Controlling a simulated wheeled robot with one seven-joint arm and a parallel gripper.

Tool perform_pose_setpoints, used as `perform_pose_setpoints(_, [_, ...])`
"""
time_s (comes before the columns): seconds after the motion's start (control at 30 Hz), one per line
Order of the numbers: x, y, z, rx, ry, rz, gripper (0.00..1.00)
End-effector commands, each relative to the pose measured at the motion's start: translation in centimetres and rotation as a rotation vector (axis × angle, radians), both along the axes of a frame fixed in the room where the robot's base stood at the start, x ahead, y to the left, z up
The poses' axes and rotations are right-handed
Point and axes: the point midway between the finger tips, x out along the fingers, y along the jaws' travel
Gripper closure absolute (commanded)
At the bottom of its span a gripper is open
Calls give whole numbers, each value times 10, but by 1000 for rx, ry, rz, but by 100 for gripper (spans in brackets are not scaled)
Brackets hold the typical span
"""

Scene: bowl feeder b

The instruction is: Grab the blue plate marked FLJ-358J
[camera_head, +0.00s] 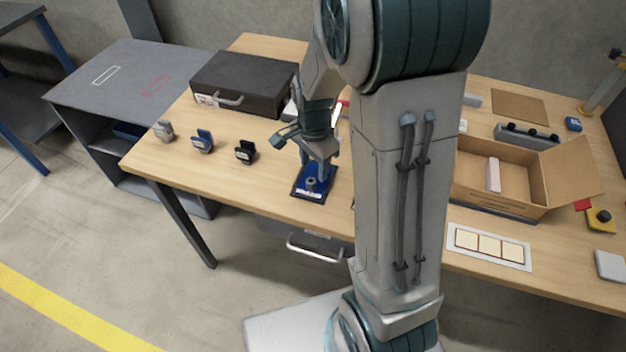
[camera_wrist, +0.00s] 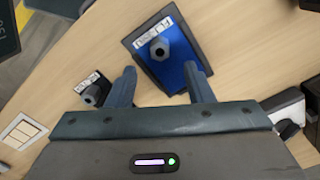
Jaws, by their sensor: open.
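A blue plate (camera_head: 318,171) with a dark base, a white label and a grey hexagonal post lies on the wooden table, left of my arm. In the wrist view the blue plate (camera_wrist: 178,72) is just beyond my fingers, its post and label toward the top.
A smaller dark labelled part (camera_wrist: 95,92) lies beside the left finger. A black case (camera_head: 243,80) is behind. An open cardboard box (camera_head: 520,170) is right of my arm.

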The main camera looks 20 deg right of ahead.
Motion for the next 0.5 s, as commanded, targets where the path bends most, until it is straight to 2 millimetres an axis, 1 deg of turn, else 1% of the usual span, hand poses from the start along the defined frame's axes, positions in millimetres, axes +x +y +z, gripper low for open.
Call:
perform_pose_setpoints(0.13, [-2, 3, -13, 0, 4, 1, 53])
perform_pose_setpoints(0.33, [-3, 7, -41, -1, 4, 0, 53])
perform_pose_setpoints(0.4, [-3, 7, -48, 0, 3, 0, 53])
perform_pose_setpoints(0.5, [-2, 7, -52, 0, 0, 0, 53])
